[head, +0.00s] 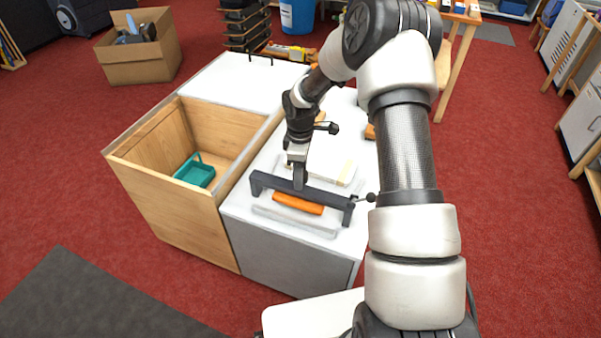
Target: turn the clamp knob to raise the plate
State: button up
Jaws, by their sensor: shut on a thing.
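The clamp is a dark grey bridge (325,196) standing across the white bench top. An orange block (298,203) lies under its beam, on or above a pale flat slab (318,225); I cannot tell which piece is the plate or how large any gap is. My gripper (299,182) points down at the middle of the beam and is shut on the clamp knob. The knob itself is hidden by the fingers at this distance.
A wooden bin (150,165) with a teal basket (196,171) adjoins the bench top (240,205) on the left. A pale book-like block (335,166) lies behind the clamp. Black trays (245,25) stand at the back. A small black-ended lever (369,197) sticks out at the clamp's right.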

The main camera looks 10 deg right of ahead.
jog(key=shift+s+f+n, duration=0.25)
jog(key=shift+f+n, duration=0.05)
jog(key=shift+n, duration=0.1)
jog(key=o, duration=1.1)
jog(key=shift+w, duration=0.1)
jog(key=shift+c, duration=0.2)
jog(key=shift+r, duration=0.1)
jog(key=shift+w+r, duration=0.1)
jog(key=shift+r, duration=0.25)
notch_tip(320, 180, up, 17)
jog(key=p, duration=0.2)
jog(key=shift+f, duration=0.15)
